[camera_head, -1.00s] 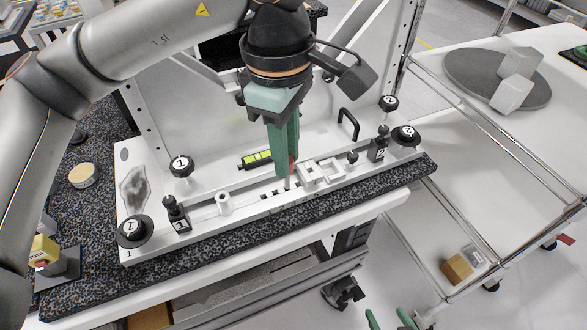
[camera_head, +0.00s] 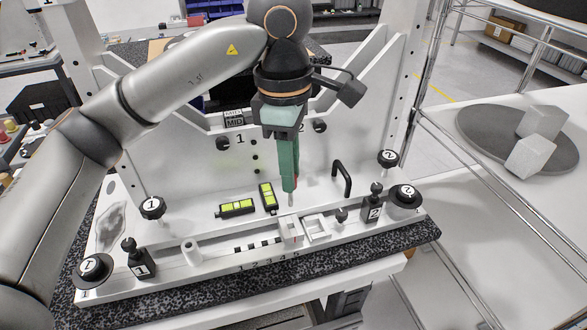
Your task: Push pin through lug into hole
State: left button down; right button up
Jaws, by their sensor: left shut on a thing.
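My left gripper (camera_head: 290,188) points straight down over the middle of the white fixture. Its green fingers are shut on a thin grey pin (camera_head: 291,200), whose lower end shows below the fingertips. A red patch shows beside the fingertips. Below the pin, at the front rail, stands a small white block (camera_head: 290,231) that may be the lug. An open white frame (camera_head: 316,228) sits beside it on the right. The pin tip appears above and behind the block; contact cannot be told. The hole cannot be made out. My right gripper is out of view.
Two yellow-green levels (camera_head: 237,208) (camera_head: 268,197) lie left of the gripper. A black handle (camera_head: 342,179) stands to the right. Black knobs (camera_head: 152,207) (camera_head: 405,196) and clamps (camera_head: 139,260) (camera_head: 373,205) flank the rail. The upright white back panel (camera_head: 220,155) stands behind.

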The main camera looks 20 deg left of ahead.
aim_at(290, 206)
pick_arm(q)
jog(key=shift+f+b, duration=1.3)
jog(key=shift+f, duration=0.9)
jog(key=shift+f+b, duration=0.1)
jog(key=shift+b, duration=0.2)
jog(key=shift+f+b, duration=0.6)
jog(key=shift+f+b, duration=1.5)
jog(key=shift+f, duration=0.3)
